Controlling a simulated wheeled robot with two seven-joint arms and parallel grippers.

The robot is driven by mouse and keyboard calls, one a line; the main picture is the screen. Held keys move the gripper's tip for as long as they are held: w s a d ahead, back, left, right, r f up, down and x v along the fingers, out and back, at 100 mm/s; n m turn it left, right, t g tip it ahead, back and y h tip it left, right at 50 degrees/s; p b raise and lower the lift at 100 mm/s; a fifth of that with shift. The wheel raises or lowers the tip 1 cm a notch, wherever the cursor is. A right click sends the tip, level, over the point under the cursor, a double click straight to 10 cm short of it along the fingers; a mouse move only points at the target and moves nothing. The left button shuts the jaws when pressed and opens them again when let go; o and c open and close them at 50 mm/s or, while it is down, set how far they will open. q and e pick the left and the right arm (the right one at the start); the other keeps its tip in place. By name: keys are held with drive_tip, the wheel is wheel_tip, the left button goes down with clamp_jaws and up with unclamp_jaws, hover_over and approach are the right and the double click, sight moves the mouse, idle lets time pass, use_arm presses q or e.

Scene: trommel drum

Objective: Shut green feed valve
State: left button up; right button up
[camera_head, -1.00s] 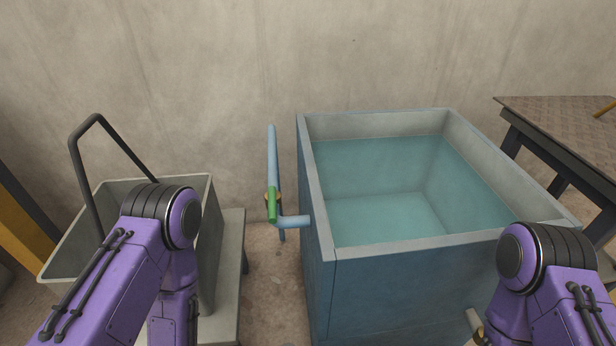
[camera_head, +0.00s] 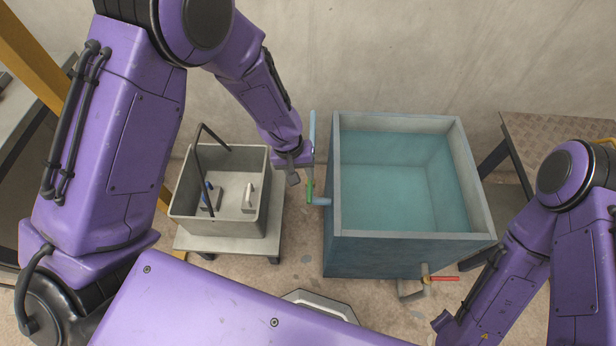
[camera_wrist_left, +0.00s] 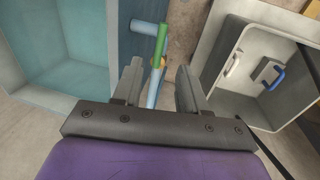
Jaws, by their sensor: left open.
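The green feed valve handle (camera_head: 309,190) is on the light blue pipe (camera_head: 312,135) at the left side of the water tank (camera_head: 350,255). In the left wrist view the green handle (camera_wrist_left: 160,42) lies along the pipe, just beyond the fingertips. My left gripper (camera_head: 294,177) is open and just left of the valve. In the left wrist view its open jaws (camera_wrist_left: 158,78) have the pipe and handle in line with the gap; contact cannot be told. My right arm is at the lower right; its gripper is not visible.
A grey bin (camera_head: 240,228) with a black hoop handle and small handled items stands on a low stand to the left. A drain valve with a red lever (camera_head: 443,279) is at the tank's front. A patterned table (camera_head: 535,130) is at the right.

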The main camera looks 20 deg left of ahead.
sight(309, 194)
use_arm(q)
drive_tip(key=f, duration=0.3)
drive_tip(key=d+f, duration=0.1)
drive_tip(key=f, duration=0.3)
drive_tip(key=d+f+b, duration=0.1)
drive_tip(key=f, duration=0.2)
drive_tip(key=shift+w+f, duration=0.2)
drive_tip(key=shift+w, duration=0.05)
drive_tip(key=shift+a, duration=0.1)
clamp_jaws()
